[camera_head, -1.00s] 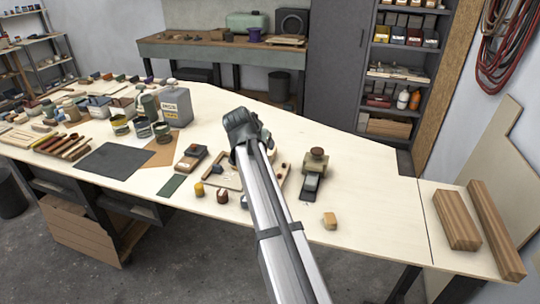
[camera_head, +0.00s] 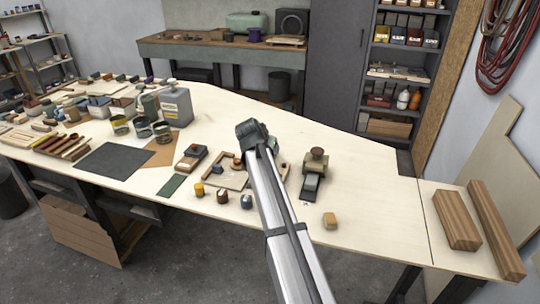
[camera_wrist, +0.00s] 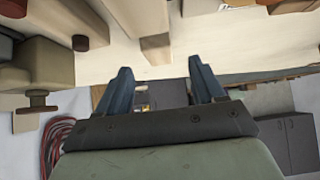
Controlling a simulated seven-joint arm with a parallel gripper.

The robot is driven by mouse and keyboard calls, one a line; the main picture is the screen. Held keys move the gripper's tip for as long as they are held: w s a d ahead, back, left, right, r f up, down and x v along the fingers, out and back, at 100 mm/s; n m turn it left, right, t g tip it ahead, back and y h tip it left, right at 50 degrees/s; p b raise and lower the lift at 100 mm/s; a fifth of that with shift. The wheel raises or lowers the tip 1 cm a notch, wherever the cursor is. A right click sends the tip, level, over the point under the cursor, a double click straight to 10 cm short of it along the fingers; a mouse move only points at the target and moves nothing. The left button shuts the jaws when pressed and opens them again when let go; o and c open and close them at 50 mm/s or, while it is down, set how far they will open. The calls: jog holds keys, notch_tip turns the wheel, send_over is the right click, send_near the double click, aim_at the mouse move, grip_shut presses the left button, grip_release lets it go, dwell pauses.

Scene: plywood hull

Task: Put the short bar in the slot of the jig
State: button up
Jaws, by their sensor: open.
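My gripper (camera_wrist: 160,80) is open in the wrist view, with two dark fingers apart and nothing between them. In the head view my gripper's fingertips are hidden behind my wrist, above the middle of the bench. A shallow wooden frame (camera_head: 210,184), with small pieces in it, lies beneath and left of my arm, which covers its right part. I cannot tell whether this frame is the jig; no slot is clear. I cannot pick out the short bar. Blurred pale wooden pieces (camera_wrist: 155,48) show close at the top of the wrist view.
A dark tool with a round knob (camera_head: 315,160) stands right of my arm. Two large timbers (camera_head: 456,220) lie at the right. Cans and a grey container (camera_head: 176,107) stand left. The bench's back right is clear.

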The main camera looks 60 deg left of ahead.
jog(key=x, duration=0.5)
jog(key=c, duration=1.1)
